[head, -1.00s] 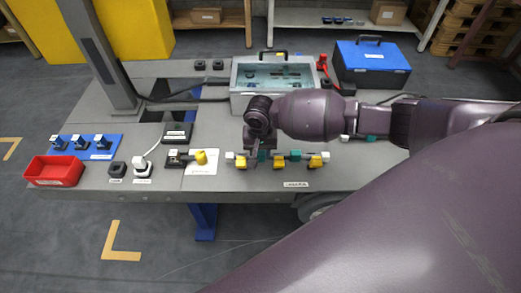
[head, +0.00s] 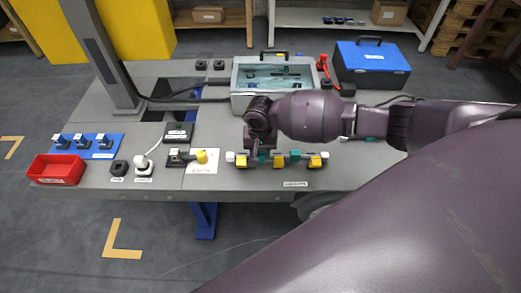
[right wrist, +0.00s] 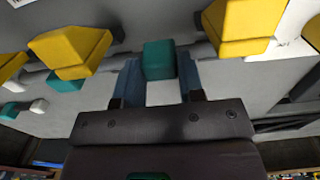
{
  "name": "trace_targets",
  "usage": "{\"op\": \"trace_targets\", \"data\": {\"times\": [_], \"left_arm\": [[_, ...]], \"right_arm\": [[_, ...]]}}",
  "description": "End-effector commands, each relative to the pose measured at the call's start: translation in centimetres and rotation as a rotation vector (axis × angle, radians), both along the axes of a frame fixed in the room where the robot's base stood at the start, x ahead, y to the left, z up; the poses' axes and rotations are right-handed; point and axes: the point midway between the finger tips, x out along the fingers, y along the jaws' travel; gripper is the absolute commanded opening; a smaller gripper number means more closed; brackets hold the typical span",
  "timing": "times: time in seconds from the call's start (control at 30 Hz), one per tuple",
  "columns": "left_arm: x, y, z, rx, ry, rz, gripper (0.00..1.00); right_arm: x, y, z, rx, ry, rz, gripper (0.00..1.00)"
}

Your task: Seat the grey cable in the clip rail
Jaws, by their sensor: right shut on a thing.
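The grey cable has white ends and teal sleeves, and lies left to right along the table's front edge. Its left white end (head: 230,156) and a right-hand teal sleeve (head: 295,155) show in the head view. The clip rail's yellow clips (head: 279,161) stand along the same line. My right gripper (head: 263,154) is shut on the cable at its left teal sleeve, which shows between the blue fingers in the right wrist view (right wrist: 159,60). This sleeve is between two yellow clips. I cannot tell how deep the cable sits in them. My left gripper is out of view.
A second piece with a teal part (head: 370,139) lies behind, partly hidden by my right arm. A grey bin (head: 240,100) and a blue toolbox (head: 372,62) stand at the back. A red tray (head: 56,170), black box (head: 178,133) and white plug (head: 143,165) are left.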

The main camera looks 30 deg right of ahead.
Motion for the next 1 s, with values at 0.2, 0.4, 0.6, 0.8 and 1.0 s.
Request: {"op": "trace_targets", "data": {"times": [0.2,0.4,0.6,0.8,1.0], "left_arm": [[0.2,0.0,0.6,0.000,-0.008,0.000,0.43],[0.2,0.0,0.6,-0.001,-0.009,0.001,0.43],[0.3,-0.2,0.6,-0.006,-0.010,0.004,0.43],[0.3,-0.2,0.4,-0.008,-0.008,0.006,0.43],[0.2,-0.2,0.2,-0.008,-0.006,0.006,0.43]], "right_arm": [[0.1,0.0,0.1,0.000,-0.001,0.000,0.08],[0.0,0.0,0.0,0.001,-0.001,0.000,0.08],[0.0,0.0,0.0,0.000,0.000,0.000,0.08],[0.0,0.0,-0.4,0.000,0.000,-0.001,0.08],[0.0,0.0,-0.9,0.001,-0.001,-0.001,0.08]]}}
